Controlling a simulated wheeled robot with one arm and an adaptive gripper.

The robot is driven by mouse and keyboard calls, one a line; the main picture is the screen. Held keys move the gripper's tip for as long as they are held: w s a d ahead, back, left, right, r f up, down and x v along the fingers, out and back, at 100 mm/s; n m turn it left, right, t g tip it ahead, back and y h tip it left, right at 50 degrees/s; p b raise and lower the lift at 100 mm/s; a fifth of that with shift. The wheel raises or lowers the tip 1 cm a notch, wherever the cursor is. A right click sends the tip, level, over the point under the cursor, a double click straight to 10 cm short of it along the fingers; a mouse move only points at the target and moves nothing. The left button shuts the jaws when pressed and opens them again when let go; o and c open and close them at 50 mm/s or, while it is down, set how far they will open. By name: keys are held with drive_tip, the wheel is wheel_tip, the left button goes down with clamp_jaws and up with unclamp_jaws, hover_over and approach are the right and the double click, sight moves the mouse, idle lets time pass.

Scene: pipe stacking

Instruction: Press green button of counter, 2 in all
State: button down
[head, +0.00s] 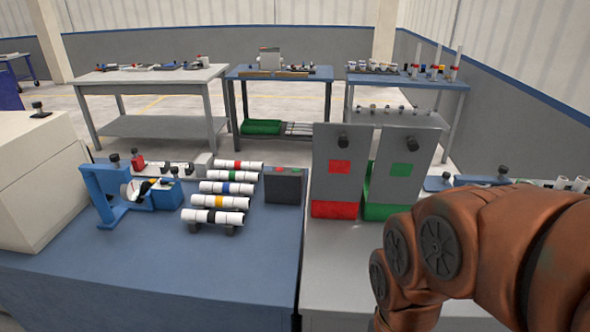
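A small dark grey box (283,188) stands on the blue table, right of the pipes and left of the table seam. It may be the counter. My orange arm fills the lower right of the head view. My gripper is not in view, so its place relative to the box cannot be seen.
White pipes with coloured bands (228,188) lie in a row left of the box. A blue clamp-like fixture (106,196) stands further left. A red bin (335,209) and a green bin (384,212) with grey panels stand right. The blue table's front (200,262) is clear.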

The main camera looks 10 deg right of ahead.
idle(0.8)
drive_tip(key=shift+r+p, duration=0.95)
